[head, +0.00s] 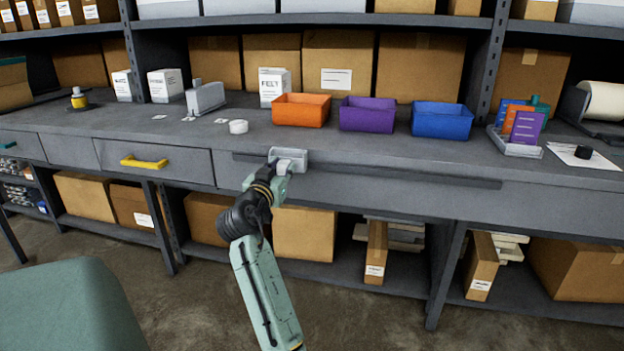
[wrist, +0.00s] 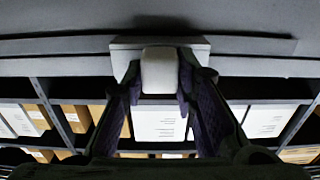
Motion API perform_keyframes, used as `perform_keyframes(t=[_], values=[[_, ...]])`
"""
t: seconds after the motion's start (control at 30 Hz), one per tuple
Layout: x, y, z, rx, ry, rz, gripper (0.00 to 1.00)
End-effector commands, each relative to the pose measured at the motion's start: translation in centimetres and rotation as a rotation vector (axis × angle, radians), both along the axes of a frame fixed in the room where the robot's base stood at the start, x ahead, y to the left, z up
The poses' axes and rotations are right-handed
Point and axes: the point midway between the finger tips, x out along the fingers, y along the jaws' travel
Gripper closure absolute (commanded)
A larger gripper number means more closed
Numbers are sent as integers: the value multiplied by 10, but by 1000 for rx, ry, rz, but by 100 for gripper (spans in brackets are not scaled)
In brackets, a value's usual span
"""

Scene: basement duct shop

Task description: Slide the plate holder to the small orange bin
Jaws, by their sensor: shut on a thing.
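The plate holder (head: 291,153) is a small light grey block on the dark rail (head: 400,178) along the bench's front edge. It sits near the rail's left part, just below the orange bin (head: 301,112) in the head view. The small orange bin stands on the bench top, left of a purple bin. My gripper (head: 282,168) reaches up to the holder from the front. In the wrist view, my gripper (wrist: 160,78) has its two fingers on either side of the holder's pale knob (wrist: 161,68), shut on it. The plate holder's body (wrist: 125,42) shows behind the knob.
A purple bin (head: 367,114) and a blue bin (head: 441,119) stand right of the orange one. A drawer with a yellow handle (head: 143,162) is left of the rail. The rail is clear to the right.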

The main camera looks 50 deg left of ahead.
Motion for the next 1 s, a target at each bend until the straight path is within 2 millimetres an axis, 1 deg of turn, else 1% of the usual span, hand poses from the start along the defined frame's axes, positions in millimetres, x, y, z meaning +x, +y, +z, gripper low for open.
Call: perform_keyframes(t=[0.03, 0.1, 0.27, 0.43, 0.7, 0.73, 1.0], values=[[-7, 9, -2, -1, -2, 5, 100], [-12, 17, -1, 0, -1, 5, 100], [-18, 28, 0, 0, 0, 3, 100], [-20, 31, 0, -1, 1, 2, 100], [-19, 30, 0, -1, 1, 0, 100], [-19, 30, 0, -1, 1, 0, 72], [-19, 30, 0, -1, 1, 0, 54]])
